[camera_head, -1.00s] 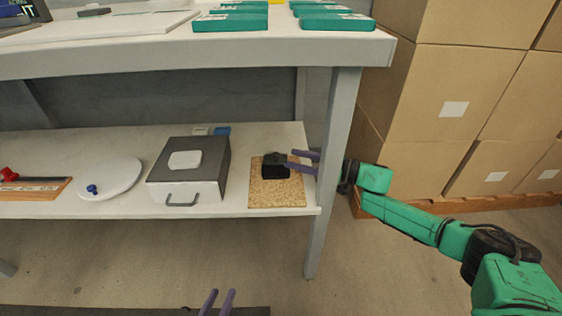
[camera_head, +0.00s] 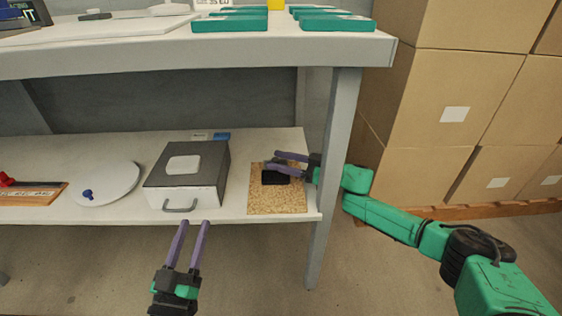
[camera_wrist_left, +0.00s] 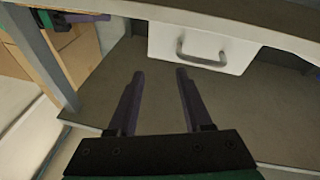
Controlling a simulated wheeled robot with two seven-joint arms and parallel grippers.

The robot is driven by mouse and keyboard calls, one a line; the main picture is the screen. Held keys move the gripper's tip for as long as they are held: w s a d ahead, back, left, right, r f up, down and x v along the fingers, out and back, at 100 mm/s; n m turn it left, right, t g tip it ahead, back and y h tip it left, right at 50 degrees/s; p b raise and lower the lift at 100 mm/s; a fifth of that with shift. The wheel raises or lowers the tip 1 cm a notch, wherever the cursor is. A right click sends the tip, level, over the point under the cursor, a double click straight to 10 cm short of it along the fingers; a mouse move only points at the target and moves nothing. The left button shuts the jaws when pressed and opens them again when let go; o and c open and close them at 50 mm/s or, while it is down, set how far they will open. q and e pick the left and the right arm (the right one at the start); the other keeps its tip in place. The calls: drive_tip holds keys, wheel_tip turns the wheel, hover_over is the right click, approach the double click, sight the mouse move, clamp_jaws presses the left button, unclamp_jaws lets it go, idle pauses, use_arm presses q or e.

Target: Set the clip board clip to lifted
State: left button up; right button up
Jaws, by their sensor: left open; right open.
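The clip board (camera_head: 278,203) is a speckled tan board lying on the lower shelf near its right end. Its black clip (camera_head: 275,178) sits toward the back of the board. My right gripper (camera_head: 271,160) is open, its purple fingers reaching in from the right at the clip and partly covering it. I cannot tell whether the fingers touch the clip or whether its lever is raised. My left gripper (camera_head: 195,222) is open and empty, in front of the shelf edge below the grey box. It also shows in the left wrist view (camera_wrist_left: 160,72).
A grey box (camera_head: 205,158) with a front handle (camera_head: 180,207) stands left of the board. A white round plate (camera_head: 110,185) with a blue knob lies further left. The table leg (camera_head: 335,170) stands right of the board. Stacked cartons (camera_head: 445,90) fill the right side.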

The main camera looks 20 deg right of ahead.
clamp_jaws()
